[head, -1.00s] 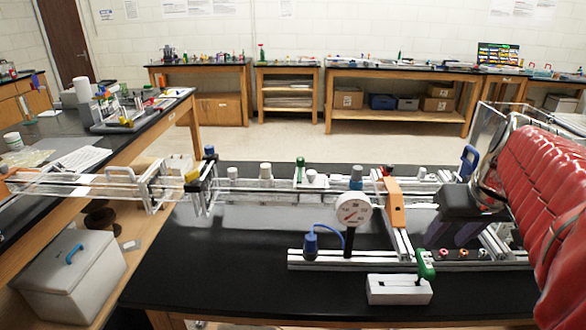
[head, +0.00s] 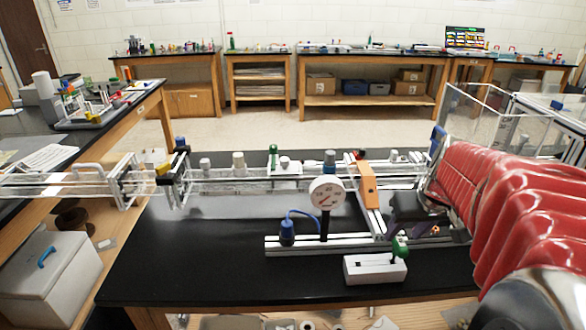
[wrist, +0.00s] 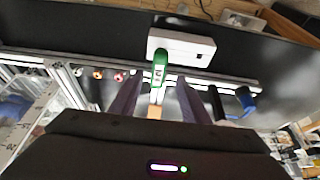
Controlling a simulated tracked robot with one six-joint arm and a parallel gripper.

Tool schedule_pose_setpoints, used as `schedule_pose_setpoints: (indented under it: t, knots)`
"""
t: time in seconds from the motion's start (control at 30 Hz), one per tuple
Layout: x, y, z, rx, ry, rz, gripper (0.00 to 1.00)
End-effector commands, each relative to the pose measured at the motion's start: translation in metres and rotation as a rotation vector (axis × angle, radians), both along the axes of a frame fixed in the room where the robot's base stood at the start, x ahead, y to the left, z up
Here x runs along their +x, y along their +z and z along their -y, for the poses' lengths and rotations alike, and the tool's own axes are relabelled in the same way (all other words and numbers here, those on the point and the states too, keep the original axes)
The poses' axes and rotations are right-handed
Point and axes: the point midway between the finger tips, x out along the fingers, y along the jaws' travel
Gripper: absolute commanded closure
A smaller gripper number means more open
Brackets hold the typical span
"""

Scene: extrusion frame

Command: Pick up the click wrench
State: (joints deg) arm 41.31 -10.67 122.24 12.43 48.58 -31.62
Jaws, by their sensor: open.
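The click wrench appears to be the green-handled tool (head: 400,246) standing up at the right end of a white slotted block (head: 360,271) on the black bench. Its green handle (wrist: 159,68) also shows in the wrist view, in front of the white block (wrist: 181,46). My gripper (head: 402,226) is just behind the tool and the block in the head view, with its fingers partly hidden. In the wrist view my gripper (wrist: 158,84) is open, with one dark finger on each side of the green handle's line. I see no contact with the handle.
An aluminium rail (head: 290,247) lies close behind the block. A dial gauge (head: 327,192) on a black post and a blue plug (head: 287,232) stand left of my gripper. An orange bracket (head: 366,187) rises close by. The bench's front left (head: 200,275) is clear.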

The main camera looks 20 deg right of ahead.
Motion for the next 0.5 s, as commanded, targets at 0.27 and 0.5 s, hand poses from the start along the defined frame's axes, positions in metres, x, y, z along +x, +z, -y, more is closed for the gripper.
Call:
schedule_pose_setpoints:
  t: [0.27, 0.5]
  knots:
    - [0.001, -0.001, 0.000, -0.001, -0.001, 0.001, 0.58]
    - [0.005, -0.012, 0.003, 0.002, -0.001, -0.002, 0.58]
